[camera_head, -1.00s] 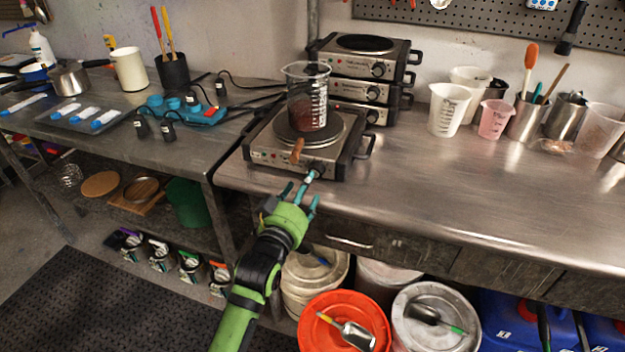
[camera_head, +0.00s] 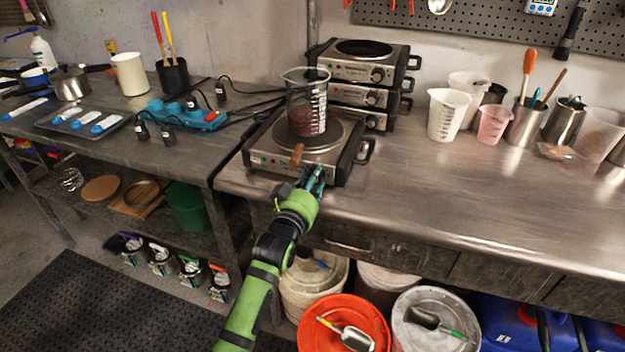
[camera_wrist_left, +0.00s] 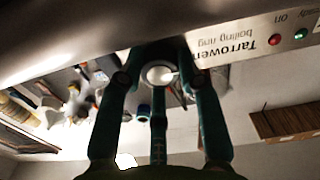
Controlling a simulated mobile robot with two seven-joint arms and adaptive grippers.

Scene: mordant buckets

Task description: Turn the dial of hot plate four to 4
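A hot plate (camera_head: 268,160) stands at the front left of the steel bench with a glass beaker (camera_head: 306,112) of dark red liquid on its ring. No number is readable on it. My left gripper (camera_head: 316,175) is at the right part of its front face, and its fingers hide the dial in the head view. In the left wrist view the pale round dial (camera_wrist_left: 160,75) sits between the fingers of the left gripper (camera_wrist_left: 160,62), whose tips close in on its sides. The dial's setting is not readable. My right gripper is not in view.
Stacked hot plates (camera_head: 362,68) stand just behind. Cups and a tool holder (camera_head: 526,122) stand at the back right. The bench's right front is clear. Buckets (camera_head: 343,325) stand below.

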